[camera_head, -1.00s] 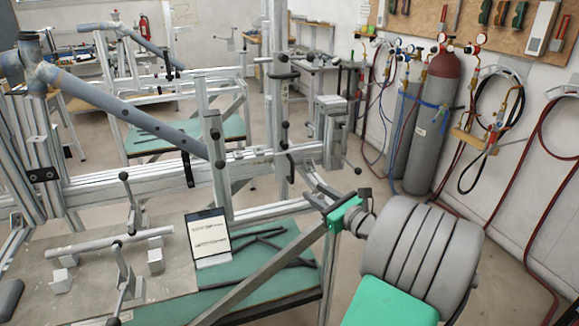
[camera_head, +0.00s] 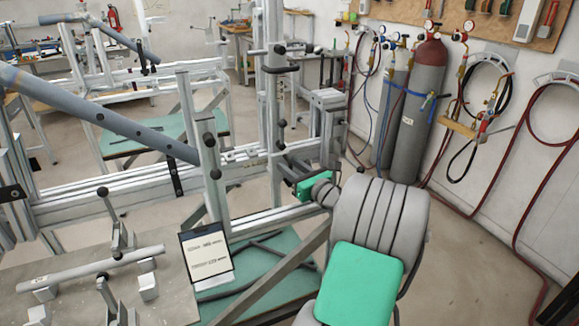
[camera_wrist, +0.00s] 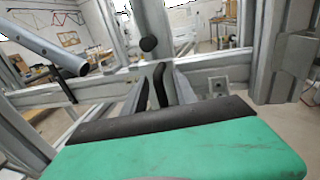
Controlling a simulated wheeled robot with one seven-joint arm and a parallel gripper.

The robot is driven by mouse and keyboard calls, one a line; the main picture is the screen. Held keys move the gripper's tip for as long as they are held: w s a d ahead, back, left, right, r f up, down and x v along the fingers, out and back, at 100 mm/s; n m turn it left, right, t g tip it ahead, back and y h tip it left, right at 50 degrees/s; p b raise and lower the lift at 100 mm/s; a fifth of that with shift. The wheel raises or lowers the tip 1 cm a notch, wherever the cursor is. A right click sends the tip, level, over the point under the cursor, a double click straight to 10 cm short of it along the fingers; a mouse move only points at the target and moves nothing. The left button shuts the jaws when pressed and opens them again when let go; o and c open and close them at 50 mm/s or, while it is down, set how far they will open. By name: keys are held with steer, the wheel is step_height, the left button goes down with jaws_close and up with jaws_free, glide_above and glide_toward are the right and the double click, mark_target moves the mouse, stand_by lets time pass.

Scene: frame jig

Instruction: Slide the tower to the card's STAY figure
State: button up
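The card (camera_head: 208,258) stands tilted on the bench's front part; its small print is too fine to read. A tall upright post (camera_head: 273,110) with black knobs and levers stands on the jig's long rail. A shorter upright post (camera_head: 209,170) stands left of it; I cannot tell for sure which one is the tower. My gripper (camera_head: 293,177) is at the taller post's lower part, beside its black levers. In the wrist view, a post with a black knob (camera_wrist: 148,44) is straight ahead, with dark upright pieces just below it. Contact and finger opening are unclear.
A blue-grey tube (camera_head: 100,115) slopes across the jig at left. A light tube (camera_head: 90,268) rests on small blocks on the front plate. A slanted brace (camera_head: 270,285) crosses near my arm. Gas cylinders (camera_head: 418,110) and hoses line the right wall. The floor at right is open.

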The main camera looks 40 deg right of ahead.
steer(key=shift+w, duration=0.1)
jaws_close()
stand_by(0.3)
steer(key=shift+a, duration=0.1)
stand_by(1.0)
